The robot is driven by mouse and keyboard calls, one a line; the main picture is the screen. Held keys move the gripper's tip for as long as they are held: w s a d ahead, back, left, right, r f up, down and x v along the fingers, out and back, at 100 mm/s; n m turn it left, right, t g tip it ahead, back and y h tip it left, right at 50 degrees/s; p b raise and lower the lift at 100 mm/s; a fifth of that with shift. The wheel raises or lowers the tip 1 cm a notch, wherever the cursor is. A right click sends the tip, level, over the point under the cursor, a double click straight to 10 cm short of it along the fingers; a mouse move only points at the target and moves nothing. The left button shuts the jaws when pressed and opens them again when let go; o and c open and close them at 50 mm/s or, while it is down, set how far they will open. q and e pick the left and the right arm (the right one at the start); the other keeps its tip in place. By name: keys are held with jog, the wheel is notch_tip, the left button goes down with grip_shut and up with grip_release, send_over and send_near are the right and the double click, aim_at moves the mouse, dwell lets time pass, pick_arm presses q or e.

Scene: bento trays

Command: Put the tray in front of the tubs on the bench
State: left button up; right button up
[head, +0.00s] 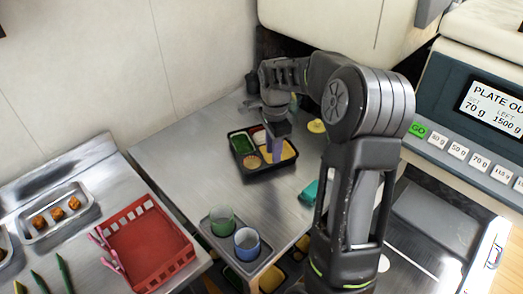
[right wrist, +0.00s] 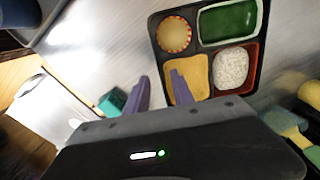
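The dark tray (head: 264,172) lies on the steel bench. Its compartments hold green, yellow and other food. In the right wrist view the tray (right wrist: 207,64) shows a round tart, a green dish, a white speckled dish and a yellow filling. My right gripper (head: 275,155) is low at the tray's right part. In the right wrist view my right gripper (right wrist: 160,88) has its purple fingers apart, one outside the tray's edge and one over the yellow compartment. I cannot tell whether they touch the tray. My left gripper is out of view. I cannot tell which items are the tubs.
A holder with a green cup (head: 222,220) and a blue cup (head: 247,243) stands at the bench's front. A red basket (head: 150,245) is left of it. A teal block (head: 309,192) lies right of the tray. Bare bench (head: 180,150) lies left of the tray.

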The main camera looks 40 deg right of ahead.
jog(key=shift+s+f+p, duration=0.1)
jog(key=shift+f+p, duration=0.5)
jog(key=shift+f, duration=2.05)
grip_shut()
